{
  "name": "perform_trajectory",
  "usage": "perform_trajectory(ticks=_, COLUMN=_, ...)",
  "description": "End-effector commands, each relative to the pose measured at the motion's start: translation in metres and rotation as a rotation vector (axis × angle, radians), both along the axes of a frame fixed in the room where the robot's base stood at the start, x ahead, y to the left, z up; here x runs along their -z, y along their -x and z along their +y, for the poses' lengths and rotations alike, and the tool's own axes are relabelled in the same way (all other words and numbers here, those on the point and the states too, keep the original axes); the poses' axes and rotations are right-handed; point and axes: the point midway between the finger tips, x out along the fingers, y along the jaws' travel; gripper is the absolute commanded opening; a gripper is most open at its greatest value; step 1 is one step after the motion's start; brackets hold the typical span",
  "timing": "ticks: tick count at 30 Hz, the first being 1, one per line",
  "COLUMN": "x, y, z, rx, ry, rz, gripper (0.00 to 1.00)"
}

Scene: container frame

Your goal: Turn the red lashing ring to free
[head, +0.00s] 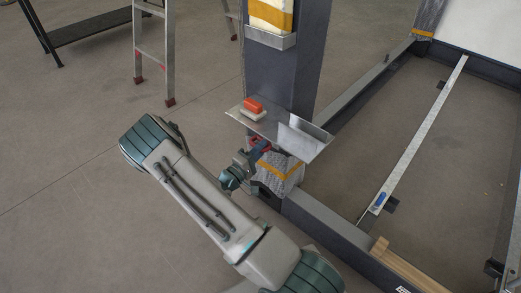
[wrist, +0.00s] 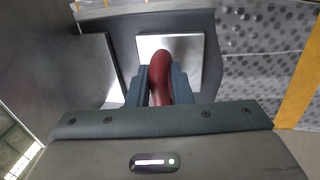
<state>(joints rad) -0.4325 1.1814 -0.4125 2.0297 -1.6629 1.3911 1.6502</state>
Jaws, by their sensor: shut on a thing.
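The red lashing ring (wrist: 160,72) stands between the two fingers of my gripper (wrist: 161,88) in the wrist view. The gripper is shut on it, and the ring's upper curve shows above the fingertips. A pale metal plate (wrist: 190,50) lies behind the ring. In the head view the red ring (head: 260,148) shows as a small red piece just under the shelf on the post, at the end of my gripper (head: 252,157). The ring's lower part is hidden by the fingers.
A metal shelf (head: 235,115) with an orange and white block (head: 252,108) juts out just above my gripper. A grey patterned bundle with a yellow strap (head: 279,172) sits close to the right. The dark post (head: 290,75) rises behind. Open floor lies to the left.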

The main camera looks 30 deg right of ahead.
Motion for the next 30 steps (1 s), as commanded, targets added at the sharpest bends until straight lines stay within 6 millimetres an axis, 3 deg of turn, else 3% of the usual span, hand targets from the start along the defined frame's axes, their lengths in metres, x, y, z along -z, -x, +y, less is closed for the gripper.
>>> perform_trajectory(ticks=12, x=-0.003, y=-0.003, z=0.001, rx=-0.006, ry=0.002, rz=-0.011, gripper=0.00)
perform_trajectory(ticks=13, x=-0.003, y=-0.003, z=0.001, rx=-0.006, ry=0.002, rz=-0.011, gripper=0.27)
perform_trajectory(ticks=14, x=-0.003, y=-0.003, z=0.001, rx=-0.006, ry=0.002, rz=-0.011, gripper=0.36)
perform_trajectory(ticks=24, x=-0.001, y=0.000, z=0.001, rx=0.000, ry=0.000, rz=-0.006, gripper=0.36)
perform_trajectory(ticks=30, x=0.004, y=0.008, z=0.026, rx=-0.004, ry=-0.001, rz=-0.004, gripper=0.36)
